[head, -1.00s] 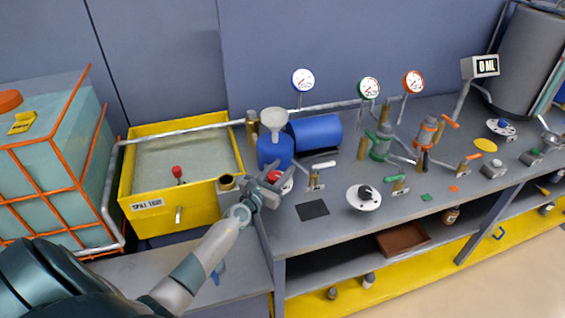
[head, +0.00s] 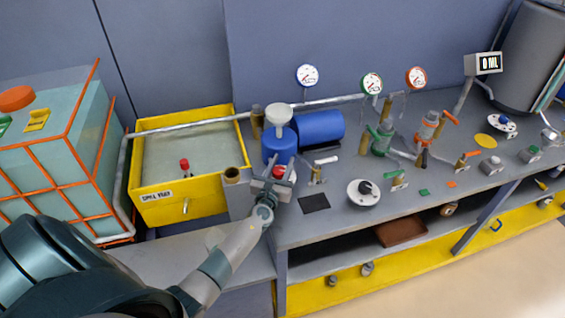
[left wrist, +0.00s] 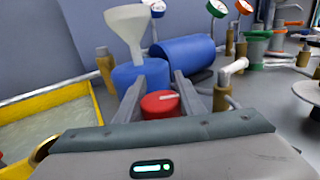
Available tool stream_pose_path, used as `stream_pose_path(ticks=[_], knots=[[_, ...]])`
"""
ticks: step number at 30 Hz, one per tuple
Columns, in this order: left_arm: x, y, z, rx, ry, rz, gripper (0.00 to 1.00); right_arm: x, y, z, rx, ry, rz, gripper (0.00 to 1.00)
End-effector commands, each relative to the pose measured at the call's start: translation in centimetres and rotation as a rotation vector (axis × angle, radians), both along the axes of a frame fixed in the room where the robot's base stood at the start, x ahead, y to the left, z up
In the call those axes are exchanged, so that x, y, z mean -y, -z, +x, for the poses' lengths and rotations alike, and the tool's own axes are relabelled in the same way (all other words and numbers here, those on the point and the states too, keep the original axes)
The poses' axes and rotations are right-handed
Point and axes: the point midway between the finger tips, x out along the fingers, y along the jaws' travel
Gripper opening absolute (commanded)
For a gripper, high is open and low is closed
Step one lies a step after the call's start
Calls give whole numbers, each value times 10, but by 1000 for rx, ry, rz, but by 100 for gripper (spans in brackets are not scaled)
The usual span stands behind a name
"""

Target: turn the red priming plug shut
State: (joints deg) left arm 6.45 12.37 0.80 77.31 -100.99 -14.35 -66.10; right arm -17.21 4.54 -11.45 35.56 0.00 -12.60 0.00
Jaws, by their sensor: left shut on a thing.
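The red priming plug (head: 279,172) is a round red cap with a pale mark on top, at the front of the blue pump body (head: 279,145) with a white funnel (head: 278,115). My left gripper (head: 276,181) is at the plug, seen from behind in the head view. In the left wrist view, the plug (left wrist: 160,105) sits between the two grey fingers of the left gripper (left wrist: 158,96), which is shut on it. The plug's lower part is hidden behind the gripper body. My right gripper is not in view.
A brass valve with a white handle (head: 317,171) is close on the right.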

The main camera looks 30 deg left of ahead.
Motion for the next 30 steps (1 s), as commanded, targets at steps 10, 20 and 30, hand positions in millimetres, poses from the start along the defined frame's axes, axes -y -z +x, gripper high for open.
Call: stream_pose_path(ticks=[10, 20, 30], knots=[[0, 0, 0, 0, 0, 0, 54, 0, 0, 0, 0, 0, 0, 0], [1, 0, -3, 0, 1, 0, 54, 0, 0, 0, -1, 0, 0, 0], [12, 2, -40, -2, 2, -2, 54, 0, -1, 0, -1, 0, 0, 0]])
